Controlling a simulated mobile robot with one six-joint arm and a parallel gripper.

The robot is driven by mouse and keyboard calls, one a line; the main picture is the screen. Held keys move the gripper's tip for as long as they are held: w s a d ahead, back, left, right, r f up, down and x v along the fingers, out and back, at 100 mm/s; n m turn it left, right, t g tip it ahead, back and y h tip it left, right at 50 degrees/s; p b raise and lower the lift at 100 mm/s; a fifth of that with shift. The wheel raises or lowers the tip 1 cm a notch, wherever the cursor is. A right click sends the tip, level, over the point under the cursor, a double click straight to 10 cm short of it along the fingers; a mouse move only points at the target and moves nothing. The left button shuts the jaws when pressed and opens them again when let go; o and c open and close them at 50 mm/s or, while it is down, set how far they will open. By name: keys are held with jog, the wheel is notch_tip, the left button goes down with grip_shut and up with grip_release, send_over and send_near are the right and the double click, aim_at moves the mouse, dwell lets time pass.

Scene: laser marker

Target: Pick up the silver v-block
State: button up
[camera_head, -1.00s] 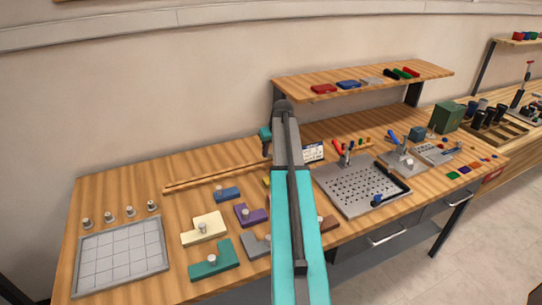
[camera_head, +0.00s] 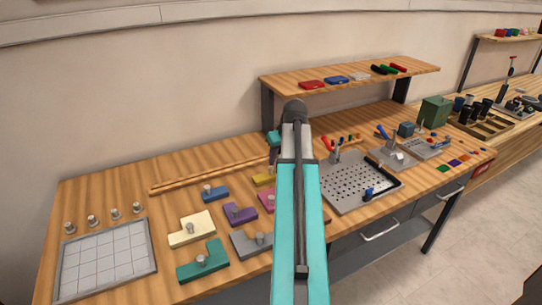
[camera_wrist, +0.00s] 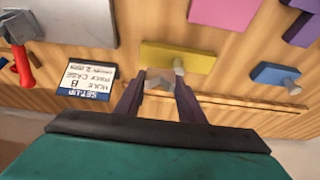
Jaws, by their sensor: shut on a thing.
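In the wrist view, a small silver-grey block with a notch, the silver v-block (camera_wrist: 158,78), sits between the fingertips of my gripper (camera_wrist: 158,88). The dark fingers are shut on its two sides. It is beside the yellow piece with a knob (camera_wrist: 178,57), partly overlapping its edge in this view; I cannot tell how far above the bench it is. In the head view, the v-block and fingertips are hidden behind my arm.
A setup card (camera_wrist: 86,80) and a red-handled clamp (camera_wrist: 22,65) are left of the gripper in the wrist view. A blue piece (camera_wrist: 275,75) lies right. In the head view, a perforated plate (camera_head: 345,195), a grid tray (camera_head: 105,262) and a raised shelf (camera_head: 290,78) occupy the bench (camera_head: 110,190).

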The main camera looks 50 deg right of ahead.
jog(key=shift+s+a+r+b, duration=0.1)
jog(key=shift+s+a+b, duration=0.1)
jog(key=shift+s, duration=0.75)
jog(key=shift+s+a+r+b, duration=0.1)
jog(key=shift+s+a, duration=0.1)
jog(key=shift+s, duration=0.7)
jog(key=w+a+r+n+y, duration=0.1)
jog(key=w+a+r, duration=0.1)
jog(key=w+a, duration=0.8)
jog(key=w+a+r+n, duration=0.1)
jog(key=w+a, duration=0.5)
jog(key=a, duration=0.8)
jog(key=w+a+r+n, duration=0.1)
jog(key=w+a, duration=0.1)
jog(key=a, duration=1.2)
jog(key=w+a+r+n, duration=0.1)
jog(key=w+a+r, duration=0.1)
jog(key=a, duration=1.2)
jog(key=shift+w+r+y, duration=0.15)
jog(key=shift+w+y, duration=0.25)
jog(key=shift+w, duration=0.2)
jog(key=shift+d, duration=0.1)
